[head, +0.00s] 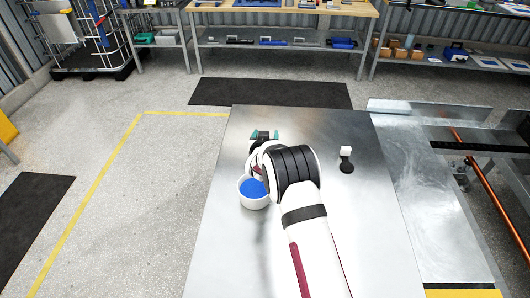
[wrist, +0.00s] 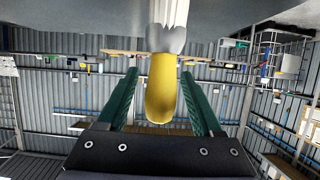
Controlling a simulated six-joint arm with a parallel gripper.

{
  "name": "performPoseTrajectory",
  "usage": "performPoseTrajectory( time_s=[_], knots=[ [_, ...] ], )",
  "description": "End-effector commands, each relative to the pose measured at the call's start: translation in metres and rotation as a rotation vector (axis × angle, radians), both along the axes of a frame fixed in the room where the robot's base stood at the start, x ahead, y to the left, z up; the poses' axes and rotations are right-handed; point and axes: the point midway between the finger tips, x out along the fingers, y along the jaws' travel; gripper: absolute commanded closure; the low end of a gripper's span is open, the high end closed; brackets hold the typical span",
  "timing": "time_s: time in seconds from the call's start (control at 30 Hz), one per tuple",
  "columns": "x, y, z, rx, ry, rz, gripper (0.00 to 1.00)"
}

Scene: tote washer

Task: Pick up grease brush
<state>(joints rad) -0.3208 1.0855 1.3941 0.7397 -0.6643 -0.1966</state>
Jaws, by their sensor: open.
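In the wrist view, the grease brush has a yellow handle (wrist: 161,90), a grey collar and pale bristles that run out at the picture's top edge. My gripper (wrist: 158,80) is open. Its two green fingers stand to the left and right of the handle, with a visible gap on each side. Whether the handle is fully between the fingertips in depth I cannot tell. In the head view, my gripper (head: 264,135) is over the far left part of the metal table. I cannot make out the brush there; my arm may hide it.
A small white block with a black round part (head: 346,158) is to the right. Shelves stand at the back.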

Motion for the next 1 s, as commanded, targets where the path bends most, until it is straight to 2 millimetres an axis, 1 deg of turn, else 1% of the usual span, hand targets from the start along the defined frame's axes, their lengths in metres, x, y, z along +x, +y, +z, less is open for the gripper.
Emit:
performPoseTrajectory(
  time_s=[0.07,0.1,0.47,1.0],
  knots=[
    [-0.0003,0.0,0.0001,0.0,0.0,0.0,0.32],
    [-0.0004,0.0,0.0002,0.0,0.0,0.0,0.34],
    [-0.0007,0.0,0.0002,0.0,0.001,0.0,0.99],
    [-0.0007,0.0,0.0003,0.001,0.0,0.0,1.0]
  ],
)
